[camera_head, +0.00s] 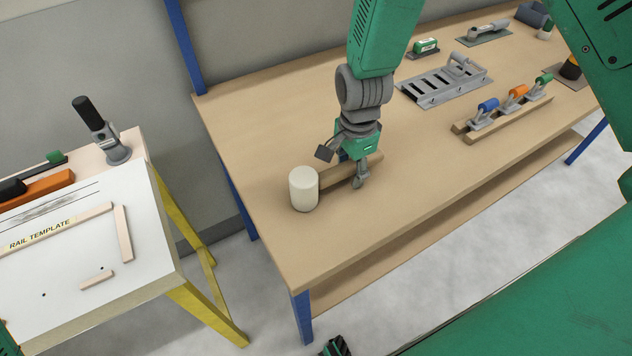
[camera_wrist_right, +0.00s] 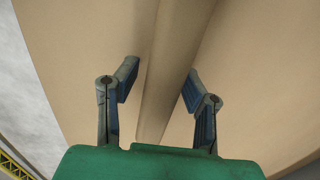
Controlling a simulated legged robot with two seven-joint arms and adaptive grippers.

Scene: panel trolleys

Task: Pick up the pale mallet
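The pale mallet (camera_head: 304,188) is on the wooden workbench, its cream cylindrical head near the bench's left end. Its light wooden handle points to the right, partly hidden by my right gripper (camera_head: 343,168). That gripper is over the handle from above, open, with one finger on each side. In the right wrist view the handle (camera_wrist_right: 162,75) runs between the two blue-grey fingers, with a gap on both sides. A small dark part at the bottom edge of the head view may be my left gripper (camera_head: 336,347); its fingers cannot be made out.
The workbench (camera_head: 400,220) is bare around the mallet. Farther right are a wooden rack (camera_head: 505,118) with several coloured-handled clamps, a grey slotted plate (camera_head: 445,84) and a green block tool (camera_head: 425,46). A white template trolley (camera_head: 100,240) with yellow legs stands left, across a gap.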

